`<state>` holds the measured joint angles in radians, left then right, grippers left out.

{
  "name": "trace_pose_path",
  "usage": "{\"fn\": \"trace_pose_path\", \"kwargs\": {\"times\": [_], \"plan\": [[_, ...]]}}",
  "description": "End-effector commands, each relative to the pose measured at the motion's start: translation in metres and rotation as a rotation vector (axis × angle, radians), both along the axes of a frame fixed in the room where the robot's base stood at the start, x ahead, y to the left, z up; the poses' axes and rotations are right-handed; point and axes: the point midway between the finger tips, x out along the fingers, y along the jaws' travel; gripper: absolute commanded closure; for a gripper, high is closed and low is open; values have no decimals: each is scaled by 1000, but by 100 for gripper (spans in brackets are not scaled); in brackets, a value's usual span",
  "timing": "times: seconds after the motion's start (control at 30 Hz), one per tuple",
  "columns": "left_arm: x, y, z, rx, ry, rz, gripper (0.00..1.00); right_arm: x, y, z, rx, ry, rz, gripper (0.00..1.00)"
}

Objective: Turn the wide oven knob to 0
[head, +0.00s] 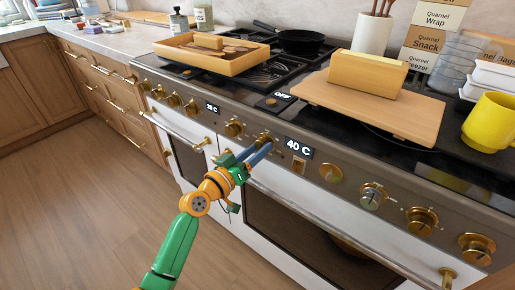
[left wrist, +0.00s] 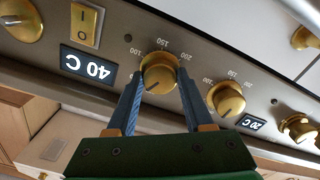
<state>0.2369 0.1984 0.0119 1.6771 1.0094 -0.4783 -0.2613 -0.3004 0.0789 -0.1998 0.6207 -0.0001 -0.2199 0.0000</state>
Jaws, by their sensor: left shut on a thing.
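The gold oven knob (head: 264,138) beside the 40 C display sits on the front panel of the wide white oven. In the left wrist view this knob (left wrist: 158,72) is between my two blue fingers, and its dark pointer line points to the lower left of the picture. Marks 100, 150 and 200 show around it. My left gripper (head: 263,149) is shut on the knob; it also shows in the left wrist view (left wrist: 157,88). The 40 C display (head: 298,147) is just right of the knob. The mark 0 cannot be made out. My right gripper is not in view.
Another gold knob (head: 234,128) is close on the left, near the small 20 C display (left wrist: 250,122). A rocker switch (head: 298,166) lies below the large display. More knobs line the panel. The wooden floor (head: 75,200) is clear.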

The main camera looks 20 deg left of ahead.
Motion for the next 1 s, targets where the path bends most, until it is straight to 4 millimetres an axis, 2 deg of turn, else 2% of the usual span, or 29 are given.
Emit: {"fn": "trace_pose_path", "kwargs": {"times": [0.5,1.0], "plan": [[0,0,2,-354,126,2,100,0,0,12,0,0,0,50],[0,0,2,-467,166,1,100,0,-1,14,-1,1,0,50]]}}
